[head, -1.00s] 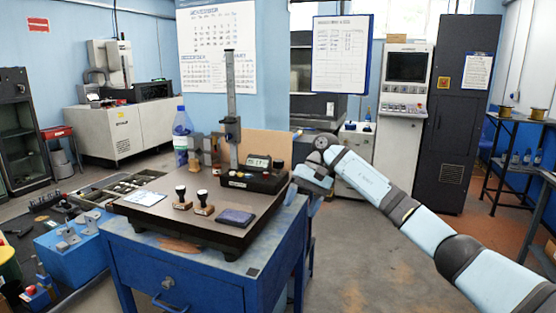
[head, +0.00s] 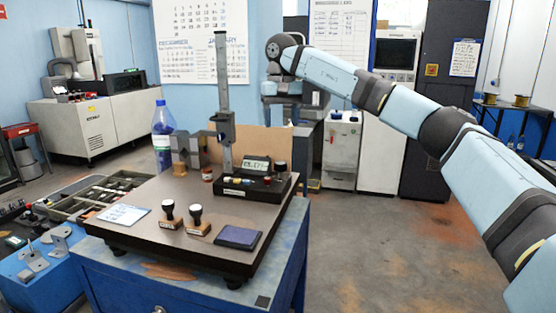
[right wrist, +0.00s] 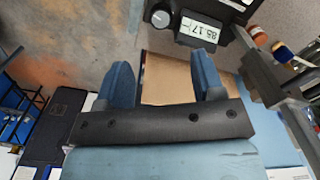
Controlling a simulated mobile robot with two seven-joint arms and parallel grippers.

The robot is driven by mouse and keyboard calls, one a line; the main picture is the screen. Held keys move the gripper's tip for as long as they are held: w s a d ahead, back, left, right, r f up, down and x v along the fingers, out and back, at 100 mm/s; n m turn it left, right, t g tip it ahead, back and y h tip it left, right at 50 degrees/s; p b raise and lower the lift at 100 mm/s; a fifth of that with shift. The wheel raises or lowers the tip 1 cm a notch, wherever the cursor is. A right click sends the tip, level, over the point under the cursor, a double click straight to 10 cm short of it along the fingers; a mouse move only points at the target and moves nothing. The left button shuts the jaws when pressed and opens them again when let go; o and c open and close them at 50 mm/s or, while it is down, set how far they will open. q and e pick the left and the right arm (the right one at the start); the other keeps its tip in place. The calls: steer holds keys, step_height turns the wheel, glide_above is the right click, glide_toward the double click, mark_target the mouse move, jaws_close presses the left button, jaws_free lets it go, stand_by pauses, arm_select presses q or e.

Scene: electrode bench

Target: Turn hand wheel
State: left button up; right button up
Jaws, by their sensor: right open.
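A height gauge with a tall grey column (head: 223,85) stands on a dark plate (head: 150,205) on the blue bench. Its black base (head: 240,186) carries a small digital display (head: 256,166). A round knob (head: 281,166) at the base's right end looks like the hand wheel. In the right wrist view the knob (right wrist: 160,18) has a grey top and sits beside the display (right wrist: 200,28). My right gripper (head: 293,112) is raised behind and above the knob, apart from it. Its two blue fingers are spread and empty in the right wrist view (right wrist: 165,78). My left gripper is out of view.
Two stamps (head: 197,224), a dark blue pad (head: 239,236) and a paper card (head: 123,215) lie on the plate. A bottle (head: 163,135) and a brown panel (head: 262,138) stand behind. Floor (head: 375,240) right of the bench is clear.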

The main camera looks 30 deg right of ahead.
mark_target(280, 162)
step_height(280, 162, down, 12)
steer(key=shift+w+r+b, duration=0.15)
steer(key=shift+b, duration=0.35)
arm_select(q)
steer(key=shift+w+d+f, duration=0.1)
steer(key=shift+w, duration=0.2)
arm_select(e)
steer(key=c, duration=0.9)
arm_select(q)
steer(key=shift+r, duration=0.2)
arm_select(e)
steer(key=shift+r, duration=0.1)
